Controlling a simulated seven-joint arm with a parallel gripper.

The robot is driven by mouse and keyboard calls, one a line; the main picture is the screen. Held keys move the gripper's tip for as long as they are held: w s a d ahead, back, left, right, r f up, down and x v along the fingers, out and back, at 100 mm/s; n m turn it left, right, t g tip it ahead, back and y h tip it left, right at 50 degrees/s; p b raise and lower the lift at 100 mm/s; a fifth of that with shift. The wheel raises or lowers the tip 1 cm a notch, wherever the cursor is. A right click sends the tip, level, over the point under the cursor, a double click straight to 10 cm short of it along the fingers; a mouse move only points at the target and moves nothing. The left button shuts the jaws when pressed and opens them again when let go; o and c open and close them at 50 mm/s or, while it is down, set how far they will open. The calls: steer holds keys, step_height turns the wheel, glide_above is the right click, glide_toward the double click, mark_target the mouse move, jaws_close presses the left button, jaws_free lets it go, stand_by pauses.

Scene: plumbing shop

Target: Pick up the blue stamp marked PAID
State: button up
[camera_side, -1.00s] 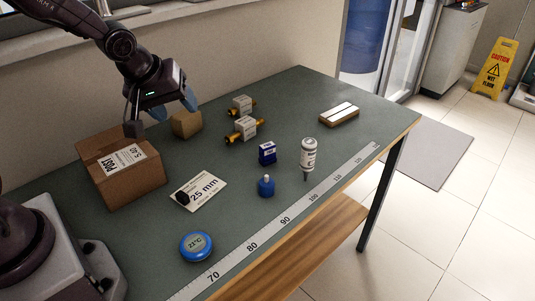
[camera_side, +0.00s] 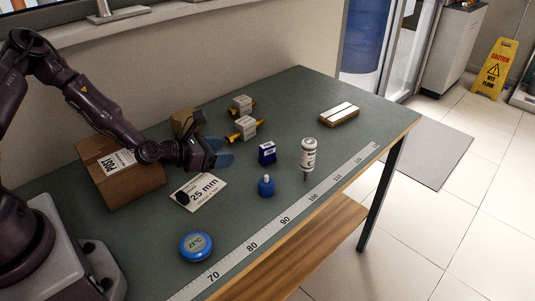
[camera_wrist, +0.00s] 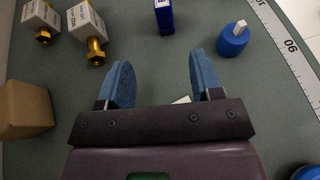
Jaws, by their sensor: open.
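A small dark blue block (camera_side: 267,153) with a white label stands upright near the middle of the bench; its lettering is too small to read, but it looks like the stamp. In the wrist view the blue block (camera_wrist: 164,17) is at the top edge, partly cut off, ahead of the gap between my fingers. My gripper (camera_side: 223,152) is open and empty, low over the bench to the left of the block and apart from it. Its two blue fingers (camera_wrist: 159,62) are spread wide in the wrist view.
Brass fittings with white tags (camera_side: 243,128) lie behind. A 25 mm card (camera_side: 199,193) and cardboard box (camera_side: 128,183) are left. A ruler edges the front.

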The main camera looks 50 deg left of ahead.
mark_target(261, 154)
steer(key=x, duration=0.7)
steer(key=shift+w+d+f, duration=0.1)
steer(key=shift+w, duration=0.1)
steer(key=shift+f+x, duration=0.15)
steer(key=shift+x, duration=1.15)
steer(key=shift+f+x, duration=0.15)
steer(key=shift+x, duration=1.15)
steer(key=shift+s+d, duration=0.2)
steer(key=c, duration=1)
steer(key=shift+r, duration=0.1)
